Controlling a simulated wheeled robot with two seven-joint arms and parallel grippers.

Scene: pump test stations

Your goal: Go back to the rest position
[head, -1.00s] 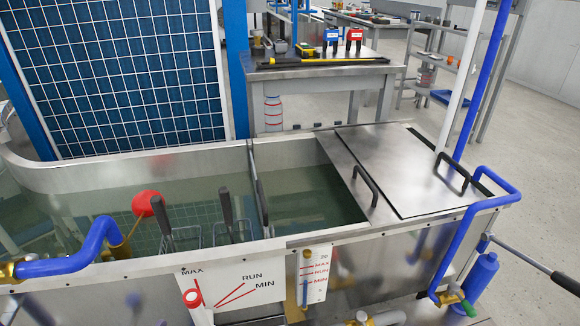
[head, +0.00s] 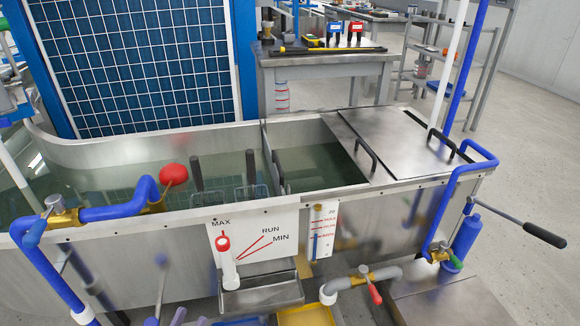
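Neither gripper shows clearly in the head view. A grey and blue part (head: 12,108) shows at the left edge, and I cannot tell whether it belongs to my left arm. No fingertips can be made out there, so I cannot tell whether the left gripper is open or shut. My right gripper is not in view. The metal water tank (head: 335,192) stands in front of me, and no gripper is seen touching it.
A black-ended lever (head: 545,236) sticks out at the right. A grey pipe with a red-handled valve (head: 374,291) is low in front. Open floor (head: 535,130) lies at the right.

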